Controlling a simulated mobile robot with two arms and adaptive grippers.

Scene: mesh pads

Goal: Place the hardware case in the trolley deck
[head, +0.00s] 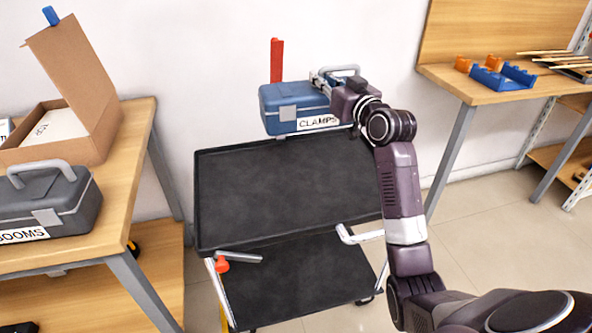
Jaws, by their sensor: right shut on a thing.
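A blue case (282,105) with a white latch and a label reading CLAMPS shows at the far edge of the trolley. My right gripper (328,84) is shut on the blue case near its handle; the fingertips are partly hidden. The trolley's black top deck (285,190) is bare with a raised rim. The case overlaps the deck's far rim in the picture; I cannot tell whether it touches it. My left gripper is not in view.
A grey case (55,205) and an open cardboard box (75,90) sit on the left wooden table (125,170). The trolley's lower deck (300,280) is empty. A red upright (277,60) rises behind the blue case. A right table (480,90) holds blue and orange parts.

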